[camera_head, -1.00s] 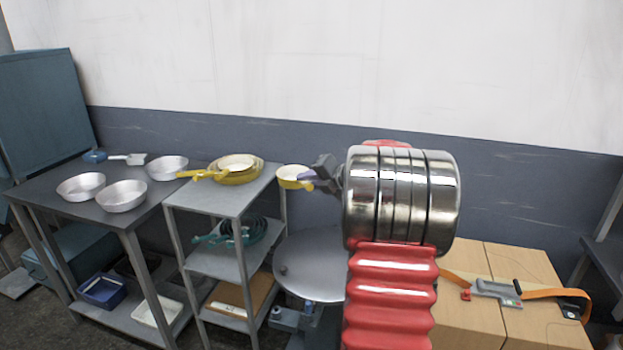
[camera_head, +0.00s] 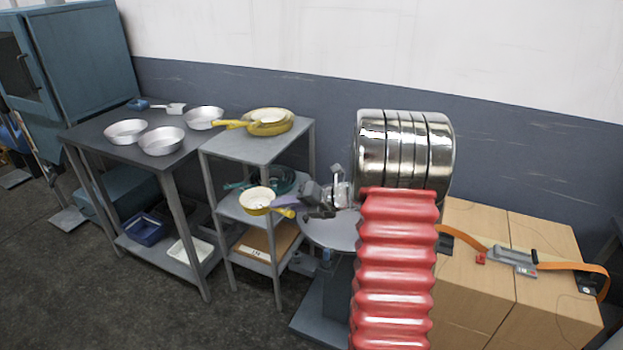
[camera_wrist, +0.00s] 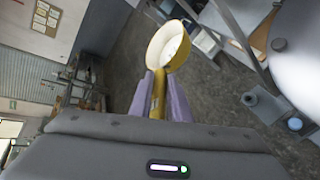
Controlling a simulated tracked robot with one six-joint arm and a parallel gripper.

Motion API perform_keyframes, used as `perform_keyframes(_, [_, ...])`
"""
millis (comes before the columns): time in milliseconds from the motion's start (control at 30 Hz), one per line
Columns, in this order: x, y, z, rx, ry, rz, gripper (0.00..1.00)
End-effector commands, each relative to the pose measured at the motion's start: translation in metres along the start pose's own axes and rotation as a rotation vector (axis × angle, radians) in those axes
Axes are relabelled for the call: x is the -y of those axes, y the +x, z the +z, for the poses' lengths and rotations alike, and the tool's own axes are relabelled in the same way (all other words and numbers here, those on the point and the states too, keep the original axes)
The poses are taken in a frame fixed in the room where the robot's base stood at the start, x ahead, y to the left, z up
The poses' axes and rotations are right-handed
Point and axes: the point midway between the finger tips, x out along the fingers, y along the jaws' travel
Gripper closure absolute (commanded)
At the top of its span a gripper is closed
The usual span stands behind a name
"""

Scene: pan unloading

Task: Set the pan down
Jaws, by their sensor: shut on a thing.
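A small yellow pan (camera_head: 257,200) with a pale inside is held by its handle in my gripper (camera_head: 279,208). In the wrist view the pan (camera_wrist: 168,45) lies beyond the fingertips, and its yellow handle runs between the two purple fingers (camera_wrist: 160,95). In the head view the pan is in front of the grey shelf unit, near the height of its middle shelf (camera_head: 236,211). Whether it touches the shelf cannot be told. Larger yellow pans (camera_head: 268,125) are stacked on the unit's top shelf. Teal pans (camera_head: 282,180) sit on the middle shelf, partly hidden.
A dark table (camera_head: 95,135) to the left holds several silver pans and a blue-handled tool. A round grey table (camera_head: 335,236) stands right of the shelf unit. Strapped cardboard boxes (camera_head: 520,285) stand at the right. The floor (camera_head: 130,310) in front is clear.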

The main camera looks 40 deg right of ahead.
Motion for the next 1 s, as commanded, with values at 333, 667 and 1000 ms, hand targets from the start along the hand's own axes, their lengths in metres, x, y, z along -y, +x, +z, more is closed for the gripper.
perform_keyframes(333, [-0.024,0.079,-0.138,-0.207,-0.106,0.126,1.00])
perform_keyframes(667, [-0.045,0.117,-0.243,-0.340,-0.183,0.202,1.00])
perform_keyframes(1000, [-0.046,0.119,-0.254,-0.352,-0.193,0.208,1.00])
